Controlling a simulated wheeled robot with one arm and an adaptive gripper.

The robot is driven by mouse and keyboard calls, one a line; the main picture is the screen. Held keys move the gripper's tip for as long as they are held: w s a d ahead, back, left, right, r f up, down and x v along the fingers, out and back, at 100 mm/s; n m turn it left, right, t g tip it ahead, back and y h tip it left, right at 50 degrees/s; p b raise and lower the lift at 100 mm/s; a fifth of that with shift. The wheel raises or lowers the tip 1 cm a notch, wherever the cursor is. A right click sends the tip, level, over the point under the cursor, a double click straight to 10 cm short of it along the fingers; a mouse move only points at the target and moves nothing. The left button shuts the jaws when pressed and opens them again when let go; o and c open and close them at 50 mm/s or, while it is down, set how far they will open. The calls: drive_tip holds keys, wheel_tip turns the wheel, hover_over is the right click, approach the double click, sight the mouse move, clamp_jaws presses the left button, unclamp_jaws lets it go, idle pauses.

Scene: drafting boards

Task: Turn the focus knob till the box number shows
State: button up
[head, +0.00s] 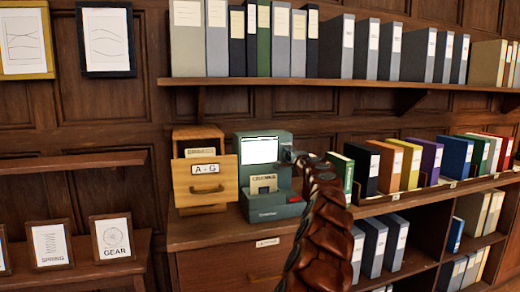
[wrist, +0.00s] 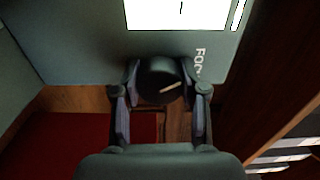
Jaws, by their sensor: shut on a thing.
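The reader (head: 268,207) is a grey-green machine on the cabinet top, with a lit white screen (head: 259,150) and a card in a slot (head: 263,184) below it. The screen's text is too small to read in the head view. In the wrist view the lower part of the lit screen (wrist: 180,14) shows at the top. The focus knob (wrist: 158,80) is dark and round with a pale pointer line, beside a partly hidden "FOC" label. My gripper (wrist: 160,92) has one finger on each side of the knob and is shut on it. In the head view my gripper (head: 292,157) is at the machine's right side.
A wooden card drawer box (head: 205,182) marked "A - G" stands just left of the machine. Coloured binders (head: 388,166) stand on the shelf to the right. Framed pictures (head: 110,237) stand at lower left.

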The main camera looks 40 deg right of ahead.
idle(0.6)
drive_tip(key=shift+r+m+p, duration=0.15)
drive_tip(key=shift+m+p, duration=0.25)
drive_tip(key=shift+p, duration=0.1)
drive_tip(key=shift+r+m+p, duration=0.15)
drive_tip(key=shift+m+p, duration=0.95)
drive_tip(key=shift+p, duration=0.1)
drive_tip(key=shift+m+p, duration=0.6)
drive_tip(key=shift+m, duration=0.3)
drive_tip(key=shift+f+m, duration=0.3)
drive_tip(key=o, duration=1.1)
drive_tip(key=shift+o, duration=0.2)
